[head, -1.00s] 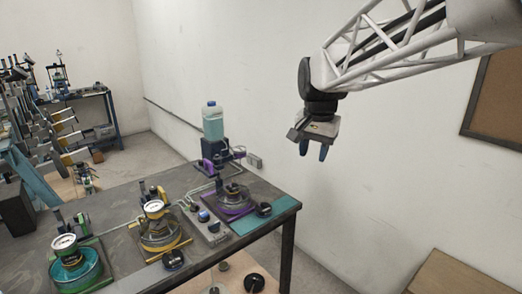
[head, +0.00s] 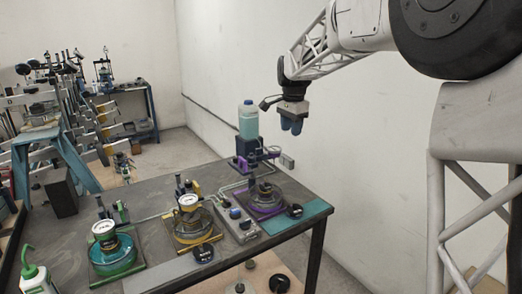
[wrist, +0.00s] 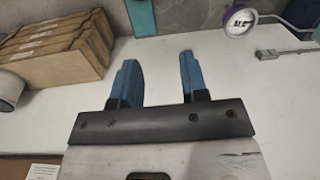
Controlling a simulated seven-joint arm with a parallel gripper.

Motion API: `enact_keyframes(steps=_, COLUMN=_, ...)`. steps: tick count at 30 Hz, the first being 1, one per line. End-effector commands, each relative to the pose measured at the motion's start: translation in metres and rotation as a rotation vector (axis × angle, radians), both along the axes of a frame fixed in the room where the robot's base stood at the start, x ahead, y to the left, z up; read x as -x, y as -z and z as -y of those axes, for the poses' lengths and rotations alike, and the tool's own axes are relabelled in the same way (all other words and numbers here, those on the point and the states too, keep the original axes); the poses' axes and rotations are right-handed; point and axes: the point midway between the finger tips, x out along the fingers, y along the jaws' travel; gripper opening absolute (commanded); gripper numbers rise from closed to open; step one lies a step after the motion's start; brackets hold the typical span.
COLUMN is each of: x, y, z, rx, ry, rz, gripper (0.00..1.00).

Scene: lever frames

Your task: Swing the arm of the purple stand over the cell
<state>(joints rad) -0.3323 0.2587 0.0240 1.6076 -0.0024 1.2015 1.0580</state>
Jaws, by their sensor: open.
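The purple stand (head: 243,163) is at the far right part of the dark bench in the head view. Its purple arm (head: 268,154) reaches out to the right near the top. The cell, a round clear dish (head: 268,199) on a purple base, sits just in front of the stand. I cannot tell from this angle whether any of the arm lies above the dish. My gripper (head: 291,127) is open and empty, above and to the right of the stand, apart from it. Its two blue fingers also show in the wrist view (wrist: 158,64), with nothing between them.
A bottle of pale liquid (head: 248,121) rises behind the stand. Yellow (head: 193,230) and teal (head: 112,255) stations with round gauges are further left. A switch box (head: 237,224) sits beside the purple base. The wall is close behind.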

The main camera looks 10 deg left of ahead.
Motion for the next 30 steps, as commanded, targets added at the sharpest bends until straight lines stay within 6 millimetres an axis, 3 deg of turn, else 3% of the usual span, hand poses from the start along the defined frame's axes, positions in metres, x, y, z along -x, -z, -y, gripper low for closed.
enact_keyframes(steps=9, x=-0.055, y=0.028, z=-0.067, rx=0.003, ry=0.097, rz=-0.027, gripper=0.40)
enact_keyframes(steps=18, x=-0.090, y=0.052, z=-0.119, rx=0.008, ry=0.173, rz=-0.045, gripper=0.40)
enact_keyframes(steps=24, x=-0.098, y=0.059, z=-0.132, rx=0.009, ry=0.194, rz=-0.048, gripper=0.40)
enact_keyframes(steps=30, x=-0.098, y=0.060, z=-0.132, rx=0.010, ry=0.196, rz=-0.049, gripper=0.40)
